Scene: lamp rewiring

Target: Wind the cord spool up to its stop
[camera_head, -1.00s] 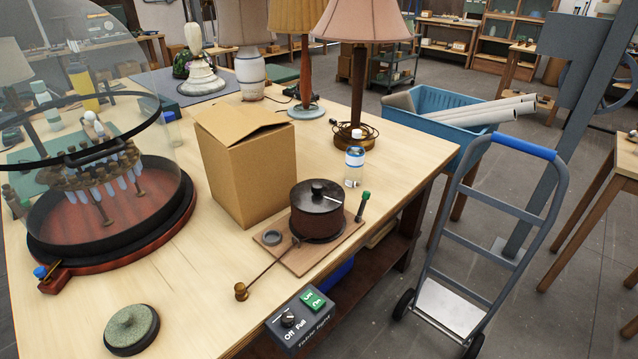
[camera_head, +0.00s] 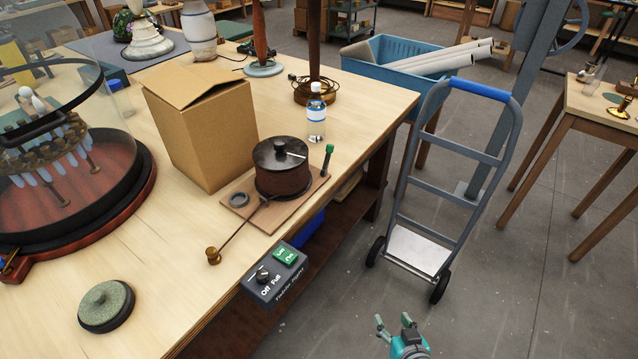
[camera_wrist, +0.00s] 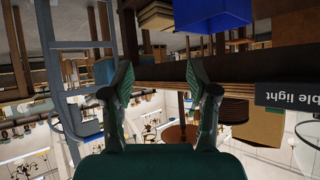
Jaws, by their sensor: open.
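The cord spool (camera_head: 283,178) is a dark brown drum with a black top, on a wooden board (camera_head: 240,216) near the table's front edge. A small light lever lies on its top (camera_head: 290,150). A thin rod with a brass knob (camera_head: 214,256) reaches from the board toward the front left. A green-tipped peg (camera_head: 328,158) stands at the board's right end. My gripper (camera_head: 393,322) is low at the bottom of the head view, off the table and well apart from the spool. In the wrist view its two green fingers (camera_wrist: 160,90) are spread with nothing between them.
A cardboard box (camera_head: 200,130) stands behind the spool, and a clear bottle (camera_head: 316,115) stands to its right. A switch box (camera_head: 275,275) hangs on the table's front edge. A hand truck (camera_head: 430,200) stands right of the table. The floor around my gripper looks clear.

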